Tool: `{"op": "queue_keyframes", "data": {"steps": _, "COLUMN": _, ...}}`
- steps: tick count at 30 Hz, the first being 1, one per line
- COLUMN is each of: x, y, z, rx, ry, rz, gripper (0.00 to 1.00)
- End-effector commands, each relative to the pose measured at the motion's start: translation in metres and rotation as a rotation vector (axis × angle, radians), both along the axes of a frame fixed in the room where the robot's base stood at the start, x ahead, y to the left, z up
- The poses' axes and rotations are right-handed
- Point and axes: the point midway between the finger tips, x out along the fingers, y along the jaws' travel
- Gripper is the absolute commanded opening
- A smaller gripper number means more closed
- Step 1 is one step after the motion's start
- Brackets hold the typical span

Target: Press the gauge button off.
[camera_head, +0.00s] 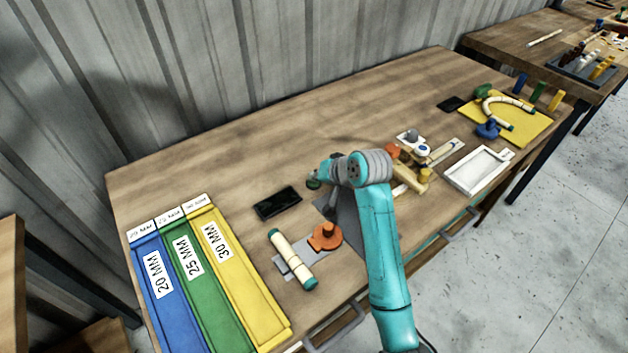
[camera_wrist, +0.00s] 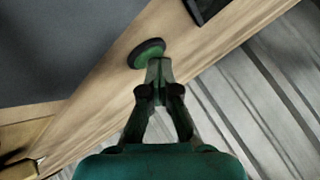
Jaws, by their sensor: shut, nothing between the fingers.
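A round green button (camera_head: 313,184) with a dark rim sits on the wooden table, close to the black flat display (camera_head: 278,203). In the wrist view the green button (camera_wrist: 149,54) lies just beyond my fingertips. My gripper (camera_wrist: 159,66) is shut and empty, and its tips overlap the button's near edge in that view. I cannot tell whether they touch it. The display's corner (camera_wrist: 203,8) shows at the top of the wrist view.
A pale rattan piece (camera_head: 291,257) with green ends and an orange knob (camera_head: 326,237) are in front. Blue, green and yellow trays (camera_head: 240,275) lie at left. A grey mat (camera_head: 349,222) is under my arm. A yellow board (camera_head: 520,124) is far right. The table's back is clear.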

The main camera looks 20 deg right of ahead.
Motion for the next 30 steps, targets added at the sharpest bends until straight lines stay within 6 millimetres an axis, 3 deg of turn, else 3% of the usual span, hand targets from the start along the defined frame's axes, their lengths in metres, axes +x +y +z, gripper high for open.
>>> {"op": "queue_keyframes", "data": {"steps": 17, "x": 0.0, "y": 0.0, "z": 0.009, "rx": -0.001, "ry": 0.001, "rz": 0.0, "gripper": 0.0}}
{"op": "queue_keyframes", "data": {"steps": 30, "x": 0.0, "y": 0.0, "z": 0.045, "rx": -0.001, "ry": 0.0, "rz": 0.001, "gripper": 0.0}}
